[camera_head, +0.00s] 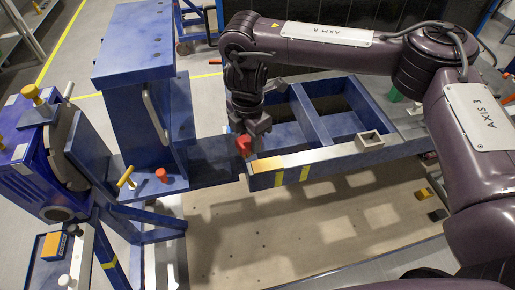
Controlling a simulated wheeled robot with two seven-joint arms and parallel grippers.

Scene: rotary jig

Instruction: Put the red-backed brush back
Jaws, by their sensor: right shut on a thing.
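My right gripper (248,131) hangs from my arm over the near left corner of the blue frame. It is shut on a small red thing (243,145), which I take to be the red-backed brush. Only a little of the red shows below the jaws, and I cannot make out bristles. The brush is close to a yellow-orange block (267,164) at the frame's corner; I cannot tell whether they touch. My left gripper is not in view.
The blue frame (290,130) has open compartments and a square metal socket (369,140) on its rim. A blue column (135,60) stands to the left. A red knob (161,175) and a yellow handle (126,177) stick up near its foot. An orange block (53,245) lies at lower left.

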